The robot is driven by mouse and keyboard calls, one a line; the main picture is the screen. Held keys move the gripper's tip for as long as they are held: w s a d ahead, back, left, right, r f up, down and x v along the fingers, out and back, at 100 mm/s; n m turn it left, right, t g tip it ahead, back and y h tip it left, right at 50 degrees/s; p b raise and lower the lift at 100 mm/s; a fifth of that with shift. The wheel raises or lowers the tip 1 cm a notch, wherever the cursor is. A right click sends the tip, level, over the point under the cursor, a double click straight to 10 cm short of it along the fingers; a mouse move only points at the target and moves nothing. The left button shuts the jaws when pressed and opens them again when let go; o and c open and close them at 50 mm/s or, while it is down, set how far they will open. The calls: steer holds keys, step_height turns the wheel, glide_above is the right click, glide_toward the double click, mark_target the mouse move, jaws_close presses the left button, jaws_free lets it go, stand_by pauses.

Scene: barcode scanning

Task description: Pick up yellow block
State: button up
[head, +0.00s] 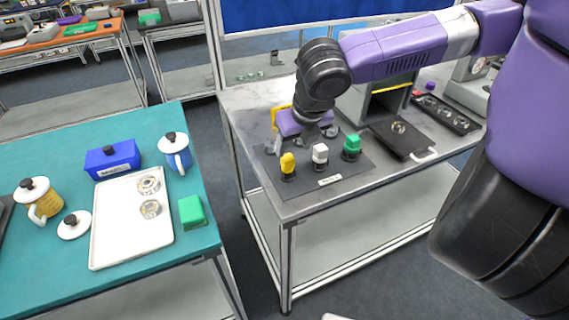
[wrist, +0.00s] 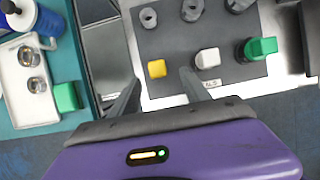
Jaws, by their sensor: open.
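The yellow block (head: 287,162) stands at the front left of a dark mat (head: 352,180) on the grey table. It also shows in the wrist view (wrist: 157,69), between the two fingers in the picture. My gripper (wrist: 160,95) is open and empty, with one finger left of the yellow block and the other between it and the white block (wrist: 207,58). I cannot tell the height of the fingertips over the block.
The white block stands right of the yellow one, then a green block (head: 352,146). Dark round holders (wrist: 192,9) are on the mat's other side. A dark tray (head: 402,138) lies to the right. The teal table (head: 190,240) is left, across a gap.

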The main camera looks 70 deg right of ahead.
mark_target(288, 157)
steer(key=shift+w+x, duration=0.15)
steer(key=shift+x, duration=1.65)
steer(key=shift+w+x, duration=0.1)
steer(key=shift+x, duration=1.65)
steer(key=shift+a+r, duration=0.1)
jaws_close()
